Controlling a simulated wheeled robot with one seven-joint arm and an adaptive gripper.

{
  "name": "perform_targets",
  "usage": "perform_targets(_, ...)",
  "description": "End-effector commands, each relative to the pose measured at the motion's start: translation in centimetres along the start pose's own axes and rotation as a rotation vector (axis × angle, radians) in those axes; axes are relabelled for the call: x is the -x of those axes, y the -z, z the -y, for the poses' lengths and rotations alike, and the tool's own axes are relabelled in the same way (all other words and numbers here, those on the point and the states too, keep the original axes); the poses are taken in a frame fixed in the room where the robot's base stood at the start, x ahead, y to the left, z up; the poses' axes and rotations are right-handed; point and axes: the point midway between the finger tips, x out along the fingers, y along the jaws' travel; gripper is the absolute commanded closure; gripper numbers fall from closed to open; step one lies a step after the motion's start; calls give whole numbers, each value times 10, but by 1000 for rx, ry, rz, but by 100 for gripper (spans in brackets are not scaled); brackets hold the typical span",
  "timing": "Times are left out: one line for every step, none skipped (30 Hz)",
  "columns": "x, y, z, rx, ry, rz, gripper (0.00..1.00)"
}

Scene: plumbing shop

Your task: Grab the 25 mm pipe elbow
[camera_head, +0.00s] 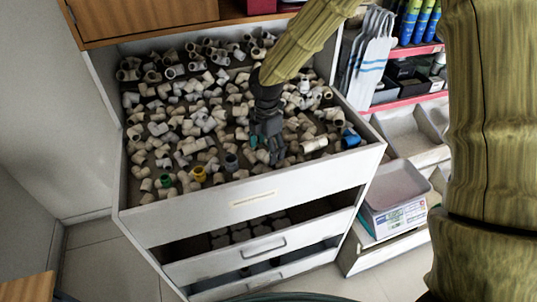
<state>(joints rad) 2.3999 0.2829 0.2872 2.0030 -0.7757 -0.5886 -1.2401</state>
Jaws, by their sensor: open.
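Many cream pipe fittings, several of them elbow-shaped, lie loose in the open top drawer (245,196) of a white cabinet. I cannot tell by size which one is the 25 mm pipe elbow. My dark gripper (270,153) points down into the front middle of the drawer, low among the fittings. It is open. It hides the fittings directly behind it, and I cannot tell whether its fingers touch any. A grey fitting (231,163) lies just left of my gripper.
A yellow-ended fitting (199,174), a green one (165,181) and a blue one (350,138) lie among the rest. The drawer's side walls and front panel surround my gripper. A wooden cabinet (150,18) overhangs the back. A scale (396,190) and shelves stand right.

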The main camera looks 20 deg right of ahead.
Motion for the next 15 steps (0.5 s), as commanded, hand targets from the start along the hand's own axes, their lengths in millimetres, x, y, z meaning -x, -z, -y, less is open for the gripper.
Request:
perform_targets(-3,2,1,1,3,0,25)
perform_targets(-7,3,2,1,3,1,25)
perform_targets(-12,3,2,0,2,0,25)
perform_targets(-15,3,1,-1,2,0,25)
perform_targets(-18,3,1,-1,2,1,25)
perform_targets(-21,3,2,0,2,1,25)
perform_targets(-24,3,2,0,1,0,25)
perform_targets(-26,2,1,0,0,0,25)
perform_targets(-27,2,1,0,0,1,25)
perform_targets(-28,2,1,0,-1,1,25)
perform_targets(-29,2,1,0,-1,1,25)
perform_targets(-29,2,1,0,-1,1,25)
perform_targets(-30,2,1,0,-1,1,25)
perform_targets(-30,2,1,0,-1,1,25)
perform_targets(-30,2,1,0,-1,1,25)
